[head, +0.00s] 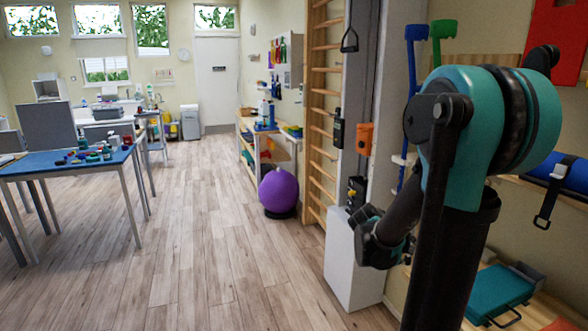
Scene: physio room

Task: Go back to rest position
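My arm, teal and black, fills the right side of the head view, folded close to my body. Its end, which looks like my gripper (370,224), shows low beside the arm, in front of a white box-shaped cabinet (350,270). It is small, dark and partly turned away, so I cannot tell whether its fingers are open or shut. I see no object held in it. Part of the arm's lower links hides the area behind.
A purple ball (279,191) sits by wooden wall bars (318,120). A blue-topped table (45,166) with small items stands left. A low shelf on the right holds a teal case (498,294). Blue (411,100) and green crutches (437,50) lean nearby. The middle floor (205,230) is clear.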

